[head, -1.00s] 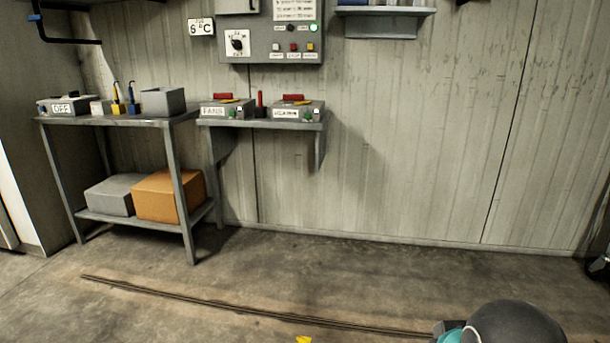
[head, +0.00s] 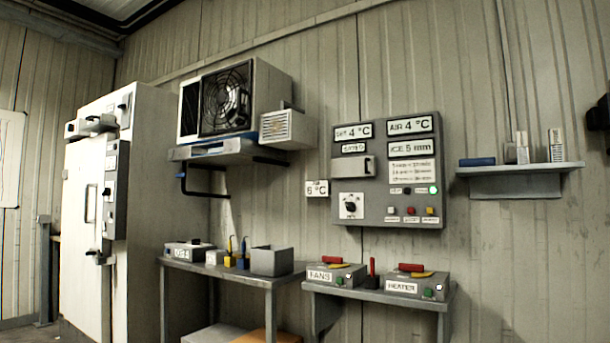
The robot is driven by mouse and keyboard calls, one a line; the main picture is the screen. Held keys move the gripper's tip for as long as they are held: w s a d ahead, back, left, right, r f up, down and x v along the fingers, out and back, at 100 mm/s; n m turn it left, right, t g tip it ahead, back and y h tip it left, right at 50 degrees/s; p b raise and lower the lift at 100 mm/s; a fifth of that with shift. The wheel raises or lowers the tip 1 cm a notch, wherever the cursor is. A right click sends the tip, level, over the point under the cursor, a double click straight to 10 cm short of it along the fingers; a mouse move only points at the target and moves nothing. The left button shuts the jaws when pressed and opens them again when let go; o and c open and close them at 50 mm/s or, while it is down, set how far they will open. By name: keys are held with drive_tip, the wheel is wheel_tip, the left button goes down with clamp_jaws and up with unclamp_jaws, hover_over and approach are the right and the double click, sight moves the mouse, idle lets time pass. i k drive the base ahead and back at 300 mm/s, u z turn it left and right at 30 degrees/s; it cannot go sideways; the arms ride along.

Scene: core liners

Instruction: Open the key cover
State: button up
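A grey control panel (head: 388,172) hangs on the corrugated back wall. A small grey box-like cover (head: 353,168) with a dark edge on its right side sits in the panel's left half, above a white plate with a black rotary knob (head: 351,206). It looks closed, and what is behind it is hidden. No label on it reads as a key cover, so I cannot be sure it is the one. My gripper is not in view.
A wall shelf (head: 525,168) right of the panel holds a blue item and small upright objects. Below the panel, a ledge carries the FANS box (head: 336,276) and HEATER box (head: 416,285). A metal table (head: 215,272) stands left, below a fan unit (head: 228,100).

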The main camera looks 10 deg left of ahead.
sight(360, 166)
drive_tip(key=u, duration=0.4)
drive_tip(key=i, duration=1.15)
drive_tip(key=u, duration=0.25)
drive_tip(key=i, duration=1.2)
drive_tip(key=z, duration=0.25)
